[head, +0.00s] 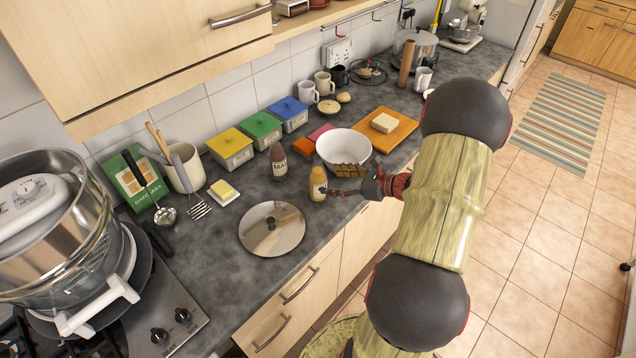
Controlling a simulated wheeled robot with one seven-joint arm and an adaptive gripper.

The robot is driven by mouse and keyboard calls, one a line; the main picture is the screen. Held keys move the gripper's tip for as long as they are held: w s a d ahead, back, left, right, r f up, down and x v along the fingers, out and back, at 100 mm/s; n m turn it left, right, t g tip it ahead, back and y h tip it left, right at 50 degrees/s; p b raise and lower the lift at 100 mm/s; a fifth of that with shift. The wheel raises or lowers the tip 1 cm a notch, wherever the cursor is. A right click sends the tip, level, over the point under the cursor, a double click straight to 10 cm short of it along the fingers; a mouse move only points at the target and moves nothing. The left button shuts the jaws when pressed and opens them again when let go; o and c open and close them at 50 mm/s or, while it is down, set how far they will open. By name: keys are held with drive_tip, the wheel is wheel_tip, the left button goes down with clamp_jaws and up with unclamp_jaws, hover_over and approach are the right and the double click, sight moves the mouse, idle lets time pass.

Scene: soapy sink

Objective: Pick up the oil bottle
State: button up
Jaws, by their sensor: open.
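A small yellow bottle (318,186) with a pale label, which looks like the oil bottle, stands upright near the counter's front edge. A dark brown bottle (278,161) with a label starting "MA" stands behind it to the left. My gripper (331,181) is open and comes from the right, with its fingers pointing left at the yellow bottle. The fingertips overlap the bottle's right side in the picture. I cannot tell whether they touch it or whether it stands between them.
A white bowl (344,146) stands just behind my gripper. A round metal lid (272,229) lies to the front left. Yellow, green and blue boxes (262,129) line the wall. An orange board (388,130) with a pale block lies at the back right. Some counter left of the bottles is clear.

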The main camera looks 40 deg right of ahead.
sight(318, 179)
drive_tip(key=b+x, duration=0.1)
drive_tip(key=x, duration=0.5)
drive_tip(key=shift+a+f, duration=0.1)
drive_tip(key=shift+a, duration=0.1)
drive_tip(key=shift+c, duration=1.1)
drive_tip(key=c, duration=1.3)
